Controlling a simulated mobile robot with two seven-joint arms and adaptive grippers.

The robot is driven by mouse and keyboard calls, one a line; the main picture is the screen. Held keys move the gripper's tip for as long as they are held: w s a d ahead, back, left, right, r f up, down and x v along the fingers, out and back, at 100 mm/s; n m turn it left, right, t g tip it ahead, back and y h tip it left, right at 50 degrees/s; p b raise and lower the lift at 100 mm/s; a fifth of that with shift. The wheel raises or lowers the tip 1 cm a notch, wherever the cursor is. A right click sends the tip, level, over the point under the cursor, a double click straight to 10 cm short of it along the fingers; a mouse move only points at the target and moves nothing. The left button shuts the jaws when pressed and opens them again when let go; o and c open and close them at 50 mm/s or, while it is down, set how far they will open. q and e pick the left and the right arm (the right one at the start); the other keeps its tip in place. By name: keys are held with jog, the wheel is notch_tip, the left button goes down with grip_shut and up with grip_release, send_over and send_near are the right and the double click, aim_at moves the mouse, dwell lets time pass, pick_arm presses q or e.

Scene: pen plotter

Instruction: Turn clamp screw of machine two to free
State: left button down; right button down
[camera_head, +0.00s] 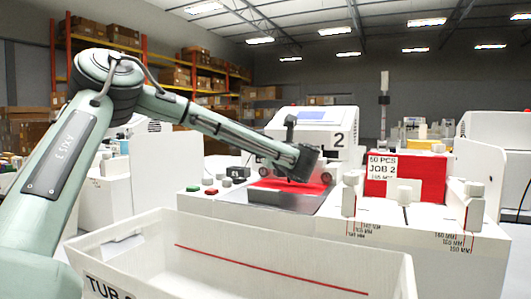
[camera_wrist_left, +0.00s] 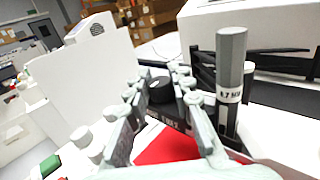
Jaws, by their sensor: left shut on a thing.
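Machine two (camera_head: 315,118) is a white plotter marked 2, with a red sheet (camera_head: 322,188) on its bed. My left gripper (camera_head: 290,178) reaches over the bed; in the head view its tips are hard to make out. In the left wrist view the fingers (camera_wrist_left: 158,90) are closed on a round black knob, the clamp screw (camera_wrist_left: 160,88). The screw's dark holder, with small lettering, shows below it. A grey pen (camera_wrist_left: 230,75) with a white size label stands upright beside the right finger. The red sheet (camera_wrist_left: 165,148) lies beneath. My right gripper is in neither view.
A white tub (camera_head: 375,262) with a red line inside stands in front. Red and green buttons (camera_head: 211,191) sit left of the bed. A red stack with a JOB 2 label (camera_head: 383,163) stands at the right among white posts. A white panel (camera_head: 168,168) rises at the left.

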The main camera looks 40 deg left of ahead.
pick_arm(q)
jog(key=shift+g, duration=0.3)
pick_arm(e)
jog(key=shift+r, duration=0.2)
pick_arm(q)
jog(key=c, duration=1.3)
grip_release()
